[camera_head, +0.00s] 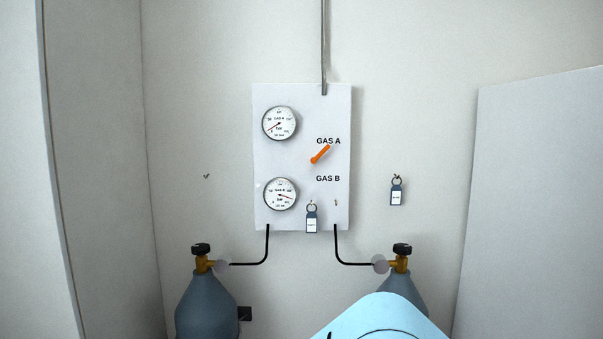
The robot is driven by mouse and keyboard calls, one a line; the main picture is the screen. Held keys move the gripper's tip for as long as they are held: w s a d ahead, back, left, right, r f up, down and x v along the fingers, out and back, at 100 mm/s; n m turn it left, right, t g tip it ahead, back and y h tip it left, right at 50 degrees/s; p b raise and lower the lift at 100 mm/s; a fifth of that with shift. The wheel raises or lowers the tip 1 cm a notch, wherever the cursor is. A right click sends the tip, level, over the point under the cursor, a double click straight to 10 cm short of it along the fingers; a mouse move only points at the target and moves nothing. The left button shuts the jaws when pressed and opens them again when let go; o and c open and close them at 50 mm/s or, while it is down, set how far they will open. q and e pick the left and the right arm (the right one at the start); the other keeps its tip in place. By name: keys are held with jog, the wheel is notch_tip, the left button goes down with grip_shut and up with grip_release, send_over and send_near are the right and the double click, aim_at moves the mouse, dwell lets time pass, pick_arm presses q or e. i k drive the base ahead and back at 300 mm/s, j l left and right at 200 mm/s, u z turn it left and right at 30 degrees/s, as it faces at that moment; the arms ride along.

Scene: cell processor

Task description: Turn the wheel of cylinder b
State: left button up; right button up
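Two grey gas cylinders stand against the wall: a left cylinder (205,306) and a right cylinder (402,288). Each has a brass valve with a black wheel on top: the left wheel (201,249) and the right wheel (401,249). No letter shows on either cylinder, so I cannot tell which is cylinder b. A light blue rounded part in the foreground hides much of the right cylinder's body; its wheel is in clear view. Neither of my grippers is in view, and nothing touches either wheel.
A white panel (300,213) between the cylinders carries an upper gauge (279,123), a lower gauge (281,194) and an orange lever (320,155) pointing towards GAS A. Tags hang on the panel (311,221) and the wall (397,193). Black pipes link valves and panel. A pale board (535,200) stands right.

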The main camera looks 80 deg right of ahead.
aim_at(201, 250)
jog(key=z, duration=2.45)
